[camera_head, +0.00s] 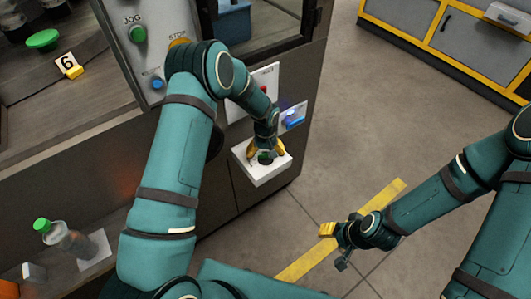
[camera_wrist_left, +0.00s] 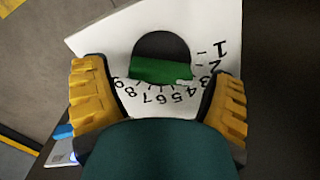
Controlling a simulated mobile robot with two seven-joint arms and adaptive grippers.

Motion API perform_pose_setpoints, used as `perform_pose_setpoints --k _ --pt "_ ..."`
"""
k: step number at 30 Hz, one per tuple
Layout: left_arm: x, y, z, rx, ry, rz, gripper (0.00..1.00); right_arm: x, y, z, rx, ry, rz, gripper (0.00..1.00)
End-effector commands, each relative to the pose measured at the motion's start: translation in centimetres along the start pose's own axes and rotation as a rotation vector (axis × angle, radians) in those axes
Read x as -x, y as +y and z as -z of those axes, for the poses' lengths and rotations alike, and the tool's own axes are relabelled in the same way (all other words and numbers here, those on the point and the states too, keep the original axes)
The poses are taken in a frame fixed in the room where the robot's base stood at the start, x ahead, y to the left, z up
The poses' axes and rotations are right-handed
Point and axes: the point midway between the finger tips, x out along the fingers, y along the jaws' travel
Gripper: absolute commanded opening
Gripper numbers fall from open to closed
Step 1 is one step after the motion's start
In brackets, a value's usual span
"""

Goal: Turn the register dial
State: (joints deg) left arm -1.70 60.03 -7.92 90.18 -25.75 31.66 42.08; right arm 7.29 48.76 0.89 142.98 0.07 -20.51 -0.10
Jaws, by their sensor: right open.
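The register dial (camera_wrist_left: 161,44) is a round black disc with a green grip bar (camera_wrist_left: 161,71) across it, on a white plate printed with digits. In the left wrist view the bar lies nearly level. In the head view the dial (camera_head: 265,158) is partly covered by my left gripper (camera_head: 266,150), which points down at it. In the left wrist view my left gripper (camera_wrist_left: 158,100) is open, with its yellow-padded fingers on either side of the dial and visible gaps to the bar. My right gripper (camera_head: 334,245) is open and empty over the floor.
Above the dial are a panel with a red button (camera_head: 263,88) and a blue-lit switch (camera_head: 293,117). A control box with a green JOG button (camera_head: 138,34) stands beside my left arm. Floor to the right is clear.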

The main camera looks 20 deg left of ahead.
Motion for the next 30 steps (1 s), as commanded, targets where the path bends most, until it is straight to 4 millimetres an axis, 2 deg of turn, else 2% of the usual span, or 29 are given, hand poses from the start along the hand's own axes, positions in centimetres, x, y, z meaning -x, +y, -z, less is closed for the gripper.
perform_pose_setpoints --k 9,13,17,24,30 --pt "-0.1 0.0 -0.1 -0.001 -0.002 0.001 0.92 0.0 0.0 0.0 0.000 0.000 0.000 0.47" --pt "0.7 0.0 0.0 -0.002 0.000 0.000 0.92 0.0 0.0 0.0 0.000 0.000 0.000 0.47" --pt "2.7 0.0 0.0 -0.002 0.001 0.000 0.92 0.0 0.0 0.0 0.000 0.000 0.000 0.47" --pt "7.7 0.0 0.0 -0.001 0.001 -0.001 0.92 0.0 0.0 0.0 0.000 0.000 0.000 0.47" --pt "10.7 0.0 0.0 -0.001 0.000 0.000 0.92 0.0 0.0 0.0 0.000 0.000 0.000 0.47"
